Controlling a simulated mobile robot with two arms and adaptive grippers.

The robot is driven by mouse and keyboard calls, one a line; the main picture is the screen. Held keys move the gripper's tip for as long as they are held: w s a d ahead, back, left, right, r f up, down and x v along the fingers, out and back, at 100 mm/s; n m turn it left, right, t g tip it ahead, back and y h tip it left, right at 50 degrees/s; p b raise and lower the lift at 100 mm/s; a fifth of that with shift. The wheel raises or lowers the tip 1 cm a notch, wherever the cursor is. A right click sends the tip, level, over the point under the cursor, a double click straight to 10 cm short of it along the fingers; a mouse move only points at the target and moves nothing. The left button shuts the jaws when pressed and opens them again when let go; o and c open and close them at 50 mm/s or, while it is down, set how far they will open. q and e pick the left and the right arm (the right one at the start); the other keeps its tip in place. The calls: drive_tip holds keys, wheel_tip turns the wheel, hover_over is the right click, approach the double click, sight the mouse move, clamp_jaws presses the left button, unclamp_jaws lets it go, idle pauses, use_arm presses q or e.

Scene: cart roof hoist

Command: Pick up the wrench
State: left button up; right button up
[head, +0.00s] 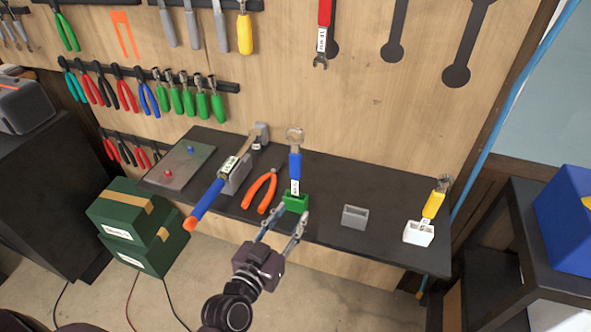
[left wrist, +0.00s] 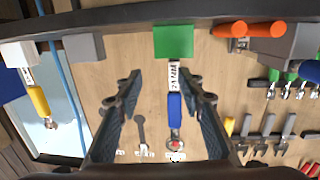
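A blue-handled wrench (head: 295,167) stands upright, head up, in a green holder (head: 296,203) on the dark bench. In the left wrist view, the blue wrench (left wrist: 175,108) and the green holder (left wrist: 174,42) appear upside down. A yellow-handled wrench (head: 433,203) stands in a white holder (head: 418,233) at the bench's right. A red-handled wrench (head: 323,28) hangs on the wall. My left gripper (head: 292,213) is open and empty, at the bench's front edge before the green holder. Its fingers (left wrist: 162,74) point toward the blue wrench, apart from it. My right gripper is not in view.
An empty grey holder (head: 355,215) stands between the green and white ones. Orange-handled pliers (head: 260,191) and a blue-handled tool with an orange end (head: 208,199) lie left of the wrench. Green boxes (head: 130,214) stand on the floor at left.

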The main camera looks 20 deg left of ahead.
sight(295, 189)
use_arm(q)
drive_tip(key=shift+w+a+r+n+t+y, duration=0.25)
drive_tip(key=shift+a+r+y, duration=0.1)
drive_tip(key=shift+a, duration=0.15)
drive_tip(key=shift+w+a+r+n+t+y, duration=0.25)
drive_tip(key=shift+a+y, duration=0.1)
drive_tip(key=shift+a, duration=0.1)
drive_tip(key=shift+w+a, duration=0.15)
drive_tip(key=shift+w, duration=0.05)
drive_tip(key=shift+w+r, duration=0.1)
drive_tip(key=shift+w, duration=0.25)
drive_tip(key=w, duration=0.2)
drive_tip(key=w+p, duration=0.1)
drive_tip(key=w, duration=0.1)
drive_tip(key=w+d, duration=0.1)
drive_tip(key=w, duration=0.1)
drive_tip(key=shift+p, duration=0.35)
drive_tip(key=shift+w+f, duration=0.2)
drive_tip(key=shift+w, duration=0.1)
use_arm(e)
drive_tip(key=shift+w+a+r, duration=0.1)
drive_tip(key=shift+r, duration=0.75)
use_arm(q)
drive_tip(key=shift+r, duration=0.1)
clamp_jaws()
